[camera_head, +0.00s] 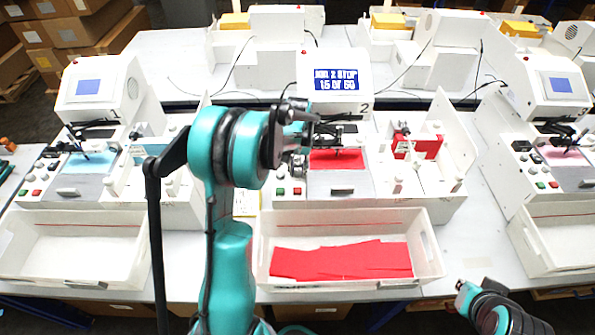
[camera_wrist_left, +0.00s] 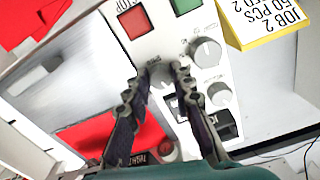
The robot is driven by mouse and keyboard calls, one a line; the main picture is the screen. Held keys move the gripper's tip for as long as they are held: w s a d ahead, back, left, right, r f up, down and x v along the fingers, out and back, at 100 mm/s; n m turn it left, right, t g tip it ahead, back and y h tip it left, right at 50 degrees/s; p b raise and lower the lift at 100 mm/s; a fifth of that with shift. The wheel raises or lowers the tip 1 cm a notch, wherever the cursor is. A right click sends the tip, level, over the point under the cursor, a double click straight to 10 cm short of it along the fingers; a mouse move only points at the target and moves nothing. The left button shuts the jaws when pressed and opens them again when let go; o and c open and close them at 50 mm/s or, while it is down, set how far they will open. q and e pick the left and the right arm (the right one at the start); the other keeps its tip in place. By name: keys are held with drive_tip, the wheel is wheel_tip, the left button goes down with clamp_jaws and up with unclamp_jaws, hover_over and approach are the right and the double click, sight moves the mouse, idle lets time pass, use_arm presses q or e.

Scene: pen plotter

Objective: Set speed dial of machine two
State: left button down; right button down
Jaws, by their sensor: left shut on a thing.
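Machine two (camera_head: 340,90) stands in the middle of the head view, its blue screen showing job text and "15 OF 50". My left gripper (camera_head: 299,167) is at the control panel on the left of its red work area. In the left wrist view, my left gripper (camera_wrist_left: 160,82) is shut on a white round dial (camera_wrist_left: 160,73). Its fingertips hide much of this dial, and its small label is too blurred to read. Two other white dials, an upper one (camera_wrist_left: 206,51) and a lower one (camera_wrist_left: 220,95), are beside it. My right gripper (camera_head: 466,294) is at the lower right; its fingers cannot be made out.
A red button (camera_wrist_left: 134,22) and a green button (camera_wrist_left: 184,4) sit near the dials. A yellow job card stand (camera_wrist_left: 262,25) is beside the panel. A white bin (camera_head: 435,262) with red sheets stands before the machine. Similar machines stand on the left (camera_head: 103,85) and right (camera_head: 545,85).

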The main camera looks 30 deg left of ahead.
sight(298, 172)
use_arm(q)
drive_tip(key=shift+n, duration=0.6)
drive_tip(key=c, duration=1.3)
unclamp_jaws()
wheel_tip(298, 172, up, 12)
